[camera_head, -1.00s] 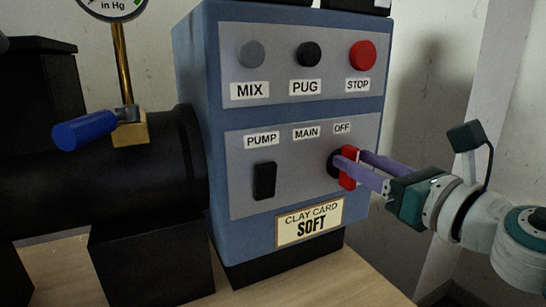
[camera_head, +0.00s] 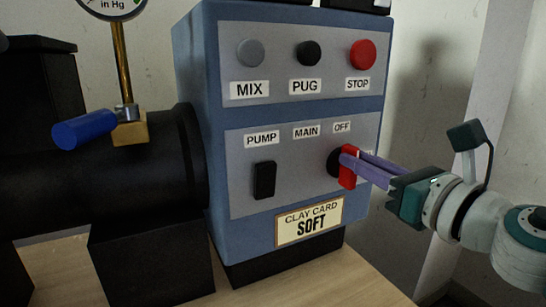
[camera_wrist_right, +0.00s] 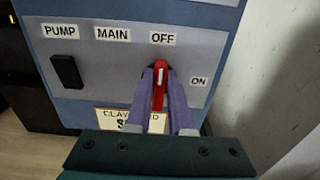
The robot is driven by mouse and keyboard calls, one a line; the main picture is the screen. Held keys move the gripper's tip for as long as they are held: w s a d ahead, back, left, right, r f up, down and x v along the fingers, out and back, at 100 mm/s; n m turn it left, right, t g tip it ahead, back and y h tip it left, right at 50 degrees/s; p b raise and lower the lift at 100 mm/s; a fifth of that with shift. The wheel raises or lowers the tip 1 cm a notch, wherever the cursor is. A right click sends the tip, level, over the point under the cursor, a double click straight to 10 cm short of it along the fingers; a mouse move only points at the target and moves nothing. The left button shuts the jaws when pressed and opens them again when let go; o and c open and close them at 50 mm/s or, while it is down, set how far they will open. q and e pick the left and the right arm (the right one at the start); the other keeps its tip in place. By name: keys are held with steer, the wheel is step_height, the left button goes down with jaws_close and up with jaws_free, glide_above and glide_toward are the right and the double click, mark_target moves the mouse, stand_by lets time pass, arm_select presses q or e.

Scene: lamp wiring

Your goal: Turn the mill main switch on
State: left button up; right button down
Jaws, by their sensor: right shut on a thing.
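The main switch is a red handle (camera_head: 348,166) on a round black base (camera_head: 333,162), on the lower grey plate of the blue control box. The OFF label (camera_head: 342,127) sits above it. In the right wrist view the red handle (camera_wrist_right: 159,88) stands upright, its white mark toward OFF, and the ON label (camera_wrist_right: 199,81) is to its right. My right gripper (camera_head: 350,161) has its purple fingers shut on the red handle, one on each side. In the right wrist view the fingers (camera_wrist_right: 159,95) also flank the handle. My left gripper is not in view.
The PUMP rocker (camera_head: 264,180) is left of the switch. Grey, black and red STOP (camera_head: 362,54) buttons line the upper plate. A clay card (camera_head: 309,222) is below. A black cylinder with a blue-handled valve (camera_head: 85,131) stands left. Free room lies right of the box.

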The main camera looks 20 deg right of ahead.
steer(key=shift+d+m, duration=0.1)
steer(key=shift+m, duration=0.2)
steer(key=m+p, duration=0.1)
steer(key=m, duration=0.4)
steer(key=d+f+m+p, duration=0.1)
steer(key=m, duration=0.5)
steer(key=m+p, duration=0.1)
steer(key=m, duration=0.5)
steer(key=shift+w+d+f, duration=0.1)
steer(key=shift+d+f, duration=0.2)
steer(key=shift+m, duration=0.3)
steer(key=c, duration=0.8)
jaws_free()
